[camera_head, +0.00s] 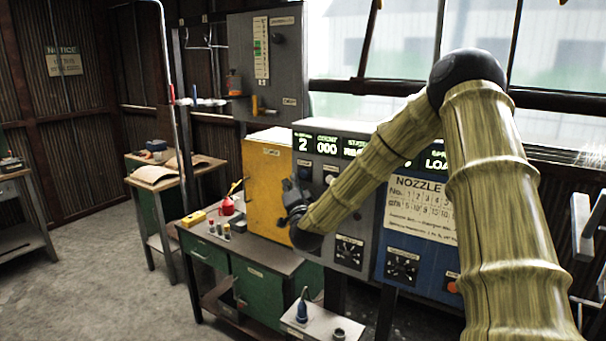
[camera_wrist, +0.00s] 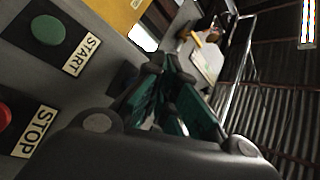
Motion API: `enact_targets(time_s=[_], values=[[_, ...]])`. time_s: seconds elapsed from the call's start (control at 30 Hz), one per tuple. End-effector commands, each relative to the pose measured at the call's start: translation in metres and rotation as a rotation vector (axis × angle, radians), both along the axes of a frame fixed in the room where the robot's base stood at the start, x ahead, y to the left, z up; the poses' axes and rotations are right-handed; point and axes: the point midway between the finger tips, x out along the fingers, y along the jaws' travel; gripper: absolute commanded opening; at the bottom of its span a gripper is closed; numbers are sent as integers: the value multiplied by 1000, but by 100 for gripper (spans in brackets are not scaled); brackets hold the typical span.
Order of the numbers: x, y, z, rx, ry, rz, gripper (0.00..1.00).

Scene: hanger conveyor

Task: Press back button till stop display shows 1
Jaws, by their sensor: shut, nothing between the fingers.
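The control panel (camera_head: 370,225) has lit displays along its top. Its leftmost display (camera_head: 303,143), with a small label I cannot read clearly, shows 2. The one beside it shows 000. My gripper (camera_head: 291,188) is at the panel's left side, below these displays, with its fingers shut and empty. In the wrist view my gripper (camera_wrist: 160,65) shows beside a green START button (camera_wrist: 48,30) and a red STOP button (camera_wrist: 4,117). I cannot make out a back button; my gripper and arm hide part of the panel. I cannot tell whether the fingers touch it.
A yellow cabinet (camera_head: 264,180) stands left of the panel. A blue nozzle panel (camera_head: 418,250) adjoins on the right. Open floor lies at left.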

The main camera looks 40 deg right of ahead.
Motion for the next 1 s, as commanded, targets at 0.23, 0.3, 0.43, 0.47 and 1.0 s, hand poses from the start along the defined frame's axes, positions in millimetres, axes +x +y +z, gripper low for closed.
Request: enact_targets(time_s=[0.23,0.3,0.43,0.47,1.0], values=[[6,-14,-1,0,-1,1,0],[6,-15,-1,0,1,1,0],[7,-16,-1,0,1,2,0],[7,-16,-1,0,1,2,0],[7,-16,-1,0,1,1,0]])
